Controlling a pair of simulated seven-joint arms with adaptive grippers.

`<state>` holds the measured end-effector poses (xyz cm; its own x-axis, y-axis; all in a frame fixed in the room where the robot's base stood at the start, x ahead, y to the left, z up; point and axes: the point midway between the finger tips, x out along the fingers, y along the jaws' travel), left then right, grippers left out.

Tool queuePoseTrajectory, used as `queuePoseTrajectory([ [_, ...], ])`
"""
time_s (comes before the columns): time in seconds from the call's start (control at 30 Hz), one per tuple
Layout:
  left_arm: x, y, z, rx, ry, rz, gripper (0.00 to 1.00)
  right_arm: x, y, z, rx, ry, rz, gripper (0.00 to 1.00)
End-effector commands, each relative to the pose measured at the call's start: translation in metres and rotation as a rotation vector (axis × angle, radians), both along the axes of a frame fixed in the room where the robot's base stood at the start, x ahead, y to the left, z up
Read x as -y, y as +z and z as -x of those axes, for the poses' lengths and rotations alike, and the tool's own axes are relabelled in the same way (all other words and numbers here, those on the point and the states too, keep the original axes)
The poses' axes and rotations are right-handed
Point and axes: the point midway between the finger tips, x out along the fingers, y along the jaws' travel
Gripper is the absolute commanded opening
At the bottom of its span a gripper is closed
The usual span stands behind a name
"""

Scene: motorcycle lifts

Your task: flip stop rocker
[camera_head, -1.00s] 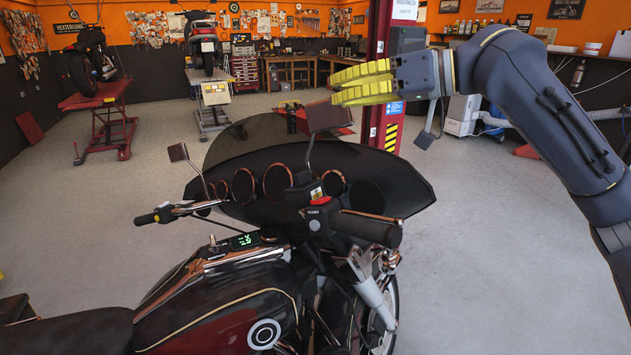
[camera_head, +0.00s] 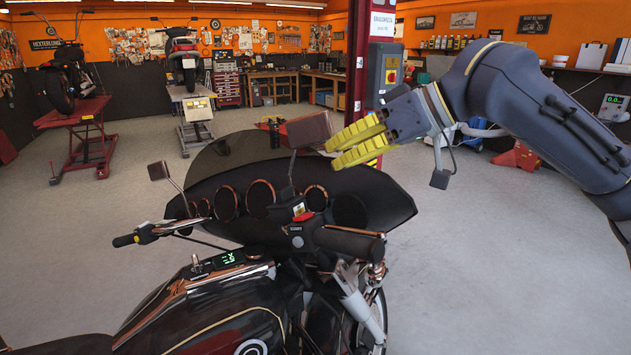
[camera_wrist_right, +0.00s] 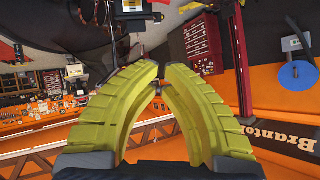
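The red stop rocker (camera_head: 303,217) sits on the black switch housing (camera_head: 297,238) at the inner end of the motorcycle's right handlebar grip (camera_head: 350,242). My right gripper (camera_head: 331,156) has yellow ribbed fingers and is in the air above and to the right of the rocker, clear of it, near the mirror and windshield. In the right wrist view the fingertips (camera_wrist_right: 157,76) come together with nothing seen between them. My left gripper is not in view.
The right mirror (camera_head: 309,129) stands just left of my right fingertips. The dark windshield (camera_head: 250,165) lies behind the handlebar. A red lift post (camera_head: 358,60) with a grey control box (camera_head: 386,70) stands behind.

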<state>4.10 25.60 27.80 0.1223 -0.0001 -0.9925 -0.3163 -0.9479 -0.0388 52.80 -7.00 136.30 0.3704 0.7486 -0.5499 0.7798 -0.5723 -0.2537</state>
Motion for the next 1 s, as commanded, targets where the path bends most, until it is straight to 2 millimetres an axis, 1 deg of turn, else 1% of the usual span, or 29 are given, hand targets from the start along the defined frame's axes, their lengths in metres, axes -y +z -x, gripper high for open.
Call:
queuePoseTrajectory([
  [0.17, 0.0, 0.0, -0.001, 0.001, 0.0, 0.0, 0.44, -0.016, -0.012, -0.007, -0.004, 0.003, 0.0, 0.0],
  [0.6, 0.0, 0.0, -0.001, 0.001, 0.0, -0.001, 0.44, -0.074, -0.054, -0.036, -0.002, 0.002, -0.001, 0.0],
  [0.8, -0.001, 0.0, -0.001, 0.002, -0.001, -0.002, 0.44, -0.068, -0.075, -0.026, -0.002, 0.0, 0.0, 0.0],
  [1.0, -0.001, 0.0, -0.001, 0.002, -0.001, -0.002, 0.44, -0.067, -0.086, -0.022, 0.0, -0.001, -0.001, 0.0],
])
